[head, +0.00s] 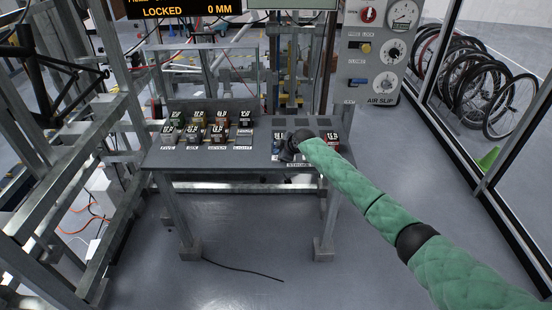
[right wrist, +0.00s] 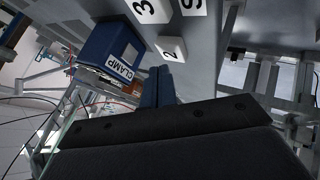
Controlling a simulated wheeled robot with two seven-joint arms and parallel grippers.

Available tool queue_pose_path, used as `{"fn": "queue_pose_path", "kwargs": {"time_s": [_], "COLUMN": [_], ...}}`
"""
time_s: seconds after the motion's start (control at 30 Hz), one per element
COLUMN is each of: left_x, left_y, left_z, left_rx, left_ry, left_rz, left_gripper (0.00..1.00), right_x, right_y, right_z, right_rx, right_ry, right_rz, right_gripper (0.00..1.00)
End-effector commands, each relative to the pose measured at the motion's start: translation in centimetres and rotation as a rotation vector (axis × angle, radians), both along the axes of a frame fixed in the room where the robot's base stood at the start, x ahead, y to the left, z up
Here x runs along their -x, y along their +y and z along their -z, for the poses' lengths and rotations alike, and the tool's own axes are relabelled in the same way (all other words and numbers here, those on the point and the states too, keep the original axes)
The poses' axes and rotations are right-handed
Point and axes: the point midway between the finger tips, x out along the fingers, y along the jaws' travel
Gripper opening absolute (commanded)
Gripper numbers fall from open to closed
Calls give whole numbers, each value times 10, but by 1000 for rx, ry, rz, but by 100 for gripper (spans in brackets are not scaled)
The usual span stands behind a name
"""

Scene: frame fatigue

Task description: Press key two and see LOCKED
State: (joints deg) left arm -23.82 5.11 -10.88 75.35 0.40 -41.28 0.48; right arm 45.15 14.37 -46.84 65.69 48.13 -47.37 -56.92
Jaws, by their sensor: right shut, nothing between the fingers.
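The display (head: 195,9) at the top left of the head view reads LOCKED and 0 MM. A white key marked 2 (right wrist: 171,52) shows in the right wrist view, with a key marked 3 (right wrist: 144,10) beside it. My right gripper (head: 284,155) is over the right part of the grey bench, mostly hidden by its own wrist. In the right wrist view its blue fingers (right wrist: 158,76) are together and empty, with the tips close to key 2. I cannot tell whether they touch it. My left gripper is out of view.
A blue box labelled CLAMP (right wrist: 108,48) stands near the fingers. Several labelled blocks (head: 194,132) stand on the left of the bench (head: 230,157). An AIR SLIP panel (head: 377,50) stands behind at the right. Metal framing (head: 60,190) crowds the left; the right floor is open.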

Motion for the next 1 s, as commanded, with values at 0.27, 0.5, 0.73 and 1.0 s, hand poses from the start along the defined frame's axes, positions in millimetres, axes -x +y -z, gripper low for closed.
{"fn": "queue_pose_path", "kwargs": {"time_s": [0.27,0.5,0.73,1.0], "left_x": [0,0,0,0], "left_y": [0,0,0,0], "left_z": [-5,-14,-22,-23], "left_rx": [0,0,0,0], "left_ry": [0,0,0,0], "left_rz": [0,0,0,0], "left_gripper": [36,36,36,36], "right_x": [0,0,0,0], "right_y": [0,0,0,0], "right_z": [-9,-28,-46,-50], "right_rx": [-1,0,-1,0], "right_ry": [-1,0,0,0], "right_rz": [0,0,-1,0], "right_gripper": [0,0,0,0]}}
